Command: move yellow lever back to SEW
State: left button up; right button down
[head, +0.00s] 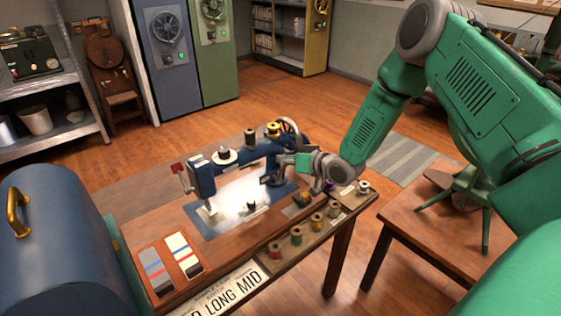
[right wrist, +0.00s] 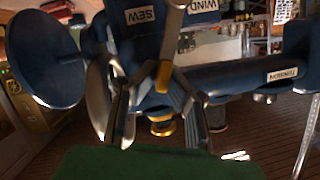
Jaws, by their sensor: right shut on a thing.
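The blue sewing machine (head: 205,178) stands on the wooden sewing table in the head view. In the right wrist view its SEW label (right wrist: 140,15) and WIND label (right wrist: 203,5) appear upside down. The yellow lever (right wrist: 165,72) shows there between my right gripper's fingers, and its grey upper part passes between the two labels. My right gripper (right wrist: 160,92) is shut on the lever. In the head view the right gripper (head: 285,160) is at the machine's right part, and the lever cannot be made out. My left gripper is not in view.
Thread spools (head: 296,236) stand along the table's front right edge. Fabric swatches (head: 157,270) lie at the front left, beside a blue case (head: 60,245). A TENSION label (right wrist: 282,75) is on the machine. A side table (head: 410,215) stands at the right; floor lies between.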

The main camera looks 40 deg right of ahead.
jog(key=shift+s+d+f, duration=0.1)
jog(key=shift+s+f, duration=0.4)
jog(key=shift+f, duration=0.15)
jog(key=c, duration=1.6)
grip_release()
jog(key=shift+s, duration=0.1)
jog(key=shift+c, duration=0.2)
jog(key=shift+d+r, duration=0.1)
jog(key=shift+r, duration=0.15)
jog(key=v, duration=1.1)
jog(key=shift+s+d+r, duration=0.2)
jog(key=shift+s, duration=0.1)
